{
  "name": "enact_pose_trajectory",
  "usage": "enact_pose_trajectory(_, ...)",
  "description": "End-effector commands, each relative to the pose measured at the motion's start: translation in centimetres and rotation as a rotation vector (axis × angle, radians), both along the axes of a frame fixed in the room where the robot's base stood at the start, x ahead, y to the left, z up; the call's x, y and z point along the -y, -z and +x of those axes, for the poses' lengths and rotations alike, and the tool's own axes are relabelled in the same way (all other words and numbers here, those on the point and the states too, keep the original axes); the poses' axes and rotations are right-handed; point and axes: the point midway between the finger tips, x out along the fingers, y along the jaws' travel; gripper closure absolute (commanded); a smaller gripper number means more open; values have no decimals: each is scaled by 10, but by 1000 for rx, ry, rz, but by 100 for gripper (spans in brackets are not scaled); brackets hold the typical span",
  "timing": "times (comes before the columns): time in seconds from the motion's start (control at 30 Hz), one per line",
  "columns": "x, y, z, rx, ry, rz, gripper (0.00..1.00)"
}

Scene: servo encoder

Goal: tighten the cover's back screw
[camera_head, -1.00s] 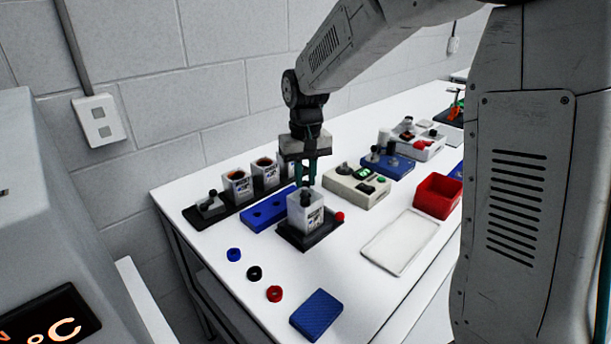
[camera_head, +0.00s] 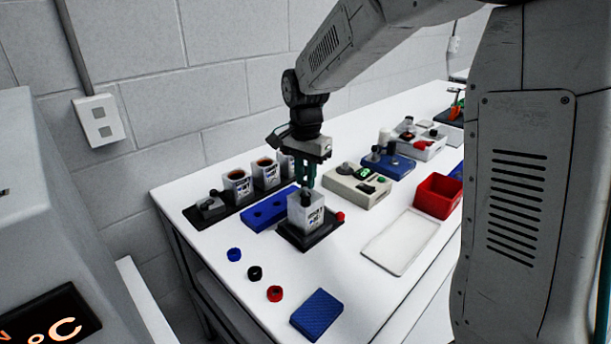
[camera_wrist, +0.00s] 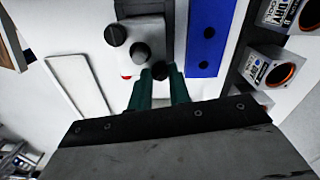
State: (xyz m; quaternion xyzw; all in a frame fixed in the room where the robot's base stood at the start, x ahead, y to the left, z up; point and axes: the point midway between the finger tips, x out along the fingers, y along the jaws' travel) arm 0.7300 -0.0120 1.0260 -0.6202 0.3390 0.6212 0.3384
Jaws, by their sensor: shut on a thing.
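The servo (camera_head: 305,213), a grey box with a printed label, stands upright in a black fixture (camera_head: 322,239) with a red knob (camera_head: 340,216) at its side. In the wrist view its cover (camera_wrist: 150,30) carries two dark round heads, a corner one (camera_wrist: 115,34) and a middle one (camera_wrist: 141,52). My gripper (camera_head: 306,186) points down at the servo's top. Its teal fingers are closed around a third dark round head, the back screw (camera_wrist: 161,70), at the cover's edge. The screw's lower part and how far it is seated are hidden.
A black rack (camera_head: 225,215) with several servo housings and a blue two-hole block (camera_head: 270,210) stand close behind. A beige button box (camera_head: 357,188), a white tray (camera_head: 400,243) and a red bin (camera_head: 437,195) lie right. Rings and a blue pad (camera_head: 316,314) lie in front.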

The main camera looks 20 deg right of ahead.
Motion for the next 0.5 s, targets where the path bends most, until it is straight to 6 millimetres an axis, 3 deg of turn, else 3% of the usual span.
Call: enact_pose_trajectory(0.5, 0, -3, 3, 10, 355, 1, 100)
